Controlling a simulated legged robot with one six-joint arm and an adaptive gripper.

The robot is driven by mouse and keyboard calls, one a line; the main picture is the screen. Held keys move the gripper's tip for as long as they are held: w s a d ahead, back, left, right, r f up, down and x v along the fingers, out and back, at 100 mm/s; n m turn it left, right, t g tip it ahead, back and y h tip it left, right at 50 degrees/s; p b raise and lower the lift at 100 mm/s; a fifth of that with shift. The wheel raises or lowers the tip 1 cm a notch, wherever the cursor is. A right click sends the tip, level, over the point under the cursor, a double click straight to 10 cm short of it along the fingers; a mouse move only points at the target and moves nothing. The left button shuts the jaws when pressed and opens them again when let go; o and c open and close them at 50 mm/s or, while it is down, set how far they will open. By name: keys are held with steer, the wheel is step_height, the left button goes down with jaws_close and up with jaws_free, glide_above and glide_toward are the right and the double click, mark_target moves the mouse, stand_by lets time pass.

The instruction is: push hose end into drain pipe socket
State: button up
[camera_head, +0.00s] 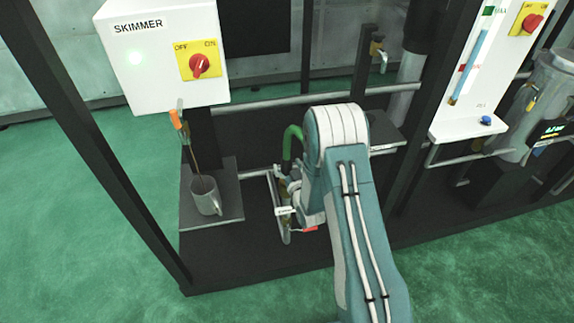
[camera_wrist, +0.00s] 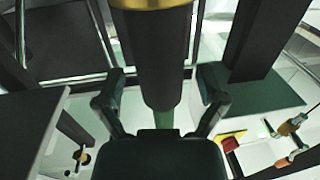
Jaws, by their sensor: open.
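The green hose (camera_head: 292,138) arches up just left of my arm in the head view, with a dark lower part. In the wrist view a thick dark cylinder (camera_wrist: 157,55), apparently the hose's end piece, runs between my fingers. A gold ring (camera_wrist: 152,4) crosses its upper end at the picture edge, and a bit of green hose (camera_wrist: 163,117) shows below it. I cannot tell whether the ring belongs to the hose or the socket. My gripper (camera_wrist: 160,88) is open, one finger on each side of the cylinder with gaps. The drain pipe socket is not clearly recognisable.
The skimmer box (camera_head: 165,55) with a red switch hangs at the upper left. A grey mug (camera_head: 205,196) stands on a small shelf (camera_head: 232,205) below it. Dark frame posts (camera_head: 75,115) and a grey rail (camera_head: 290,101) surround the work area.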

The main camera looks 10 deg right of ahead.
steer(key=s+d, duration=0.1)
steer(key=s, duration=1.1)
step_height(320, 180, up, 17)
steer(key=g+h, duration=0.2)
steer(key=g, duration=0.4)
steer(key=s+r+g, duration=0.3)
steer(key=s+r, duration=0.2)
steer(key=s, duration=0.7)
steer(key=s+a+r+m+g, duration=0.1)
steer(key=s+r+g, duration=0.2)
steer(key=s, duration=0.9)
step_height(320, 180, up, 3)
steer(key=shift+s+r, duration=0.1)
steer(key=shift+s, duration=0.1)
steer(key=shift+a, duration=0.1)
